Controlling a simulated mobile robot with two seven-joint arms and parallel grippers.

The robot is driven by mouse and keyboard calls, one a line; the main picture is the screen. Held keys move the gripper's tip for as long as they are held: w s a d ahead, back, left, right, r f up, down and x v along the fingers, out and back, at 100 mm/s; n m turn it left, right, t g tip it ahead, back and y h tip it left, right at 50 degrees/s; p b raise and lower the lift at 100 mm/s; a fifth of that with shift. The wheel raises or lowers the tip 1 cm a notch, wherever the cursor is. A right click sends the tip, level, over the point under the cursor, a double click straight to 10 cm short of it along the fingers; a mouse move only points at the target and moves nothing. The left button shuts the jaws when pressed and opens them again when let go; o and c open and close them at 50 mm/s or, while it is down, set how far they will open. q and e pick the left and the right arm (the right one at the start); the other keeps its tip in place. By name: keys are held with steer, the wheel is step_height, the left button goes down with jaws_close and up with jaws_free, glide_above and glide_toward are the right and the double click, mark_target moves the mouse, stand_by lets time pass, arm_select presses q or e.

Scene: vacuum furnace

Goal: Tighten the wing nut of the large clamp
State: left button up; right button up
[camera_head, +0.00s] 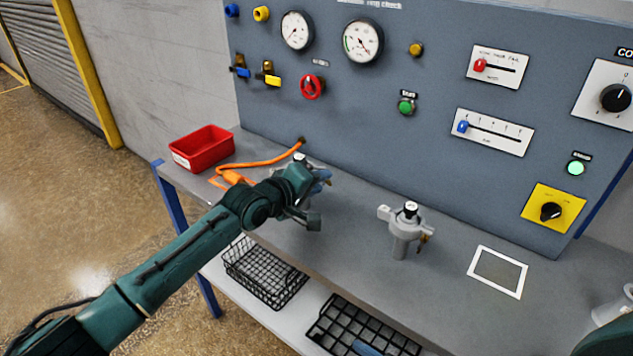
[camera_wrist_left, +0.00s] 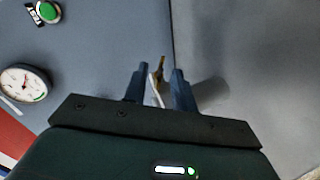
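My left gripper (camera_head: 321,182) is over the left part of the bench, in front of a grey fitting mostly hidden behind it. In the left wrist view its two blue fingers (camera_wrist_left: 160,80) are apart. A thin brass piece (camera_wrist_left: 160,64), which looks like a wing nut, and a pale strip show between the fingers, with a gap visible on the sides. A second grey fitting with a clamp (camera_head: 404,228) stands upright at the middle of the bench, with a brass wing nut (camera_head: 425,238) on its right side. I cannot tell which clamp is the large one. My right gripper is out of view.
A red bin (camera_head: 203,148) and an orange cable (camera_head: 262,163) lie at the bench's left end. The grey control panel (camera_head: 345,115) rises behind. A white-framed square (camera_head: 497,272) is right of the middle fitting. Black wire baskets (camera_head: 262,272) sit on the lower shelf.

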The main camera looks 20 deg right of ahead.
arm_select(q)
steer(key=v, duration=1.3)
steer(key=shift+p, duration=0.3)
steer(key=shift+a, duration=0.1)
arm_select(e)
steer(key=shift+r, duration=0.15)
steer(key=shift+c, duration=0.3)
